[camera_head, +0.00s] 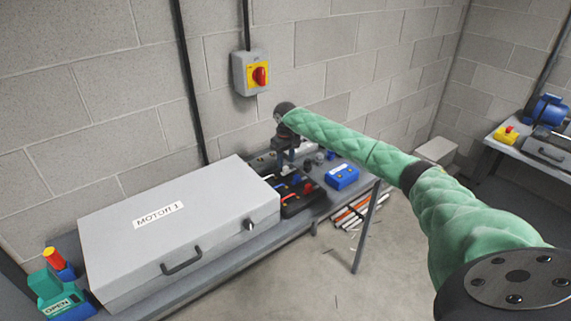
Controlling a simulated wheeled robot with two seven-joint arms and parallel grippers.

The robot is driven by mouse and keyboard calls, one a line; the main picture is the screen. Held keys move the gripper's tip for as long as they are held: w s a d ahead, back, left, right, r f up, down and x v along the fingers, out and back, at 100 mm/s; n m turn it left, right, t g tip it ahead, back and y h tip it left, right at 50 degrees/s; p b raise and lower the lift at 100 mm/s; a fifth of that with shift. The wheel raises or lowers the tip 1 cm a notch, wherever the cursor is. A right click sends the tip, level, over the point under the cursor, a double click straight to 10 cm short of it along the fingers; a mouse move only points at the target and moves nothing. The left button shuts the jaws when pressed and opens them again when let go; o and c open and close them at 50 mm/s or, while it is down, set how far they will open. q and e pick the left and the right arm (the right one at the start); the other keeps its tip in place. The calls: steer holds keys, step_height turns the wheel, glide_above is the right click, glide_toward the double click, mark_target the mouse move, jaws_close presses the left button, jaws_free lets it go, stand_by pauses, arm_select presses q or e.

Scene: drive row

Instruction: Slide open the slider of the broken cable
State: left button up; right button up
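My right arm, in a quilted green sleeve, reaches in from the lower right. Its gripper (287,168) points down over a black unit (302,207) beside the grey box. The unit carries coloured pieces that look like cables, with red and blue showing. The gripper is small and dark here, so I cannot tell whether it is open or shut, or whether it touches anything. It hides part of the unit. I cannot make out the slider or which cable is broken. My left gripper is out of view.
A large grey box marked MOTOR 1 (180,228) fills the bench's left part. A blue box (342,176) sits right of the black unit. A red-and-yellow switch (259,75) is on the wall. Several rods (352,211) lie on the floor. Another bench (533,155) stands far right.

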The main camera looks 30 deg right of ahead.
mark_target(286, 167)
steer(key=shift+s+a+f+p, duration=0.15)
steer(key=shift+f+p, duration=0.15)
steer(key=shift+f, duration=1.4)
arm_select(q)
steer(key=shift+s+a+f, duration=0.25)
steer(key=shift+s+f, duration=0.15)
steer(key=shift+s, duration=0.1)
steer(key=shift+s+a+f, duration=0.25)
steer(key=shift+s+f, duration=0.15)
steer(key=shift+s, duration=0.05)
arm_select(e)
steer(key=shift+r, duration=0.1)
steer(key=shift+c, duration=0.2)
jaws_close()
